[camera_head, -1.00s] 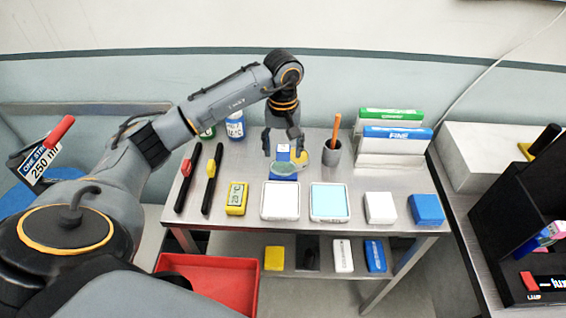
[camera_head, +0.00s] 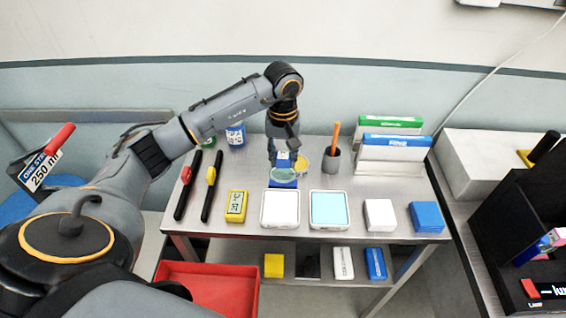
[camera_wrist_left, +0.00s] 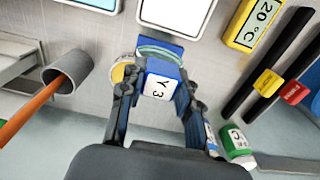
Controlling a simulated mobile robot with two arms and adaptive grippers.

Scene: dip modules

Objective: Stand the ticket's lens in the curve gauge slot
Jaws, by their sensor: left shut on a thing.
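My left gripper (camera_head: 284,160) points down at the back middle of the metal table. Its fingers, also in the left wrist view (camera_wrist_left: 152,100), sit on either side of a blue block with a white label reading Y 3 (camera_wrist_left: 160,87). A round greenish lens (camera_head: 283,174) shows just in front of the block; it also shows edge-on in the wrist view (camera_wrist_left: 160,50). A blue piece (camera_head: 283,184), perhaps the gauge, lies under or behind the lens. Whether the lens touches it, and any slot, cannot be made out. My right gripper is not in view.
A yellow disc (camera_head: 301,163) is close beside the gripper. A grey cup with an orange stick (camera_head: 332,160) stands to its right. A white-topped tray (camera_head: 280,208) and a cyan-topped tray (camera_head: 329,209) lie in front.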

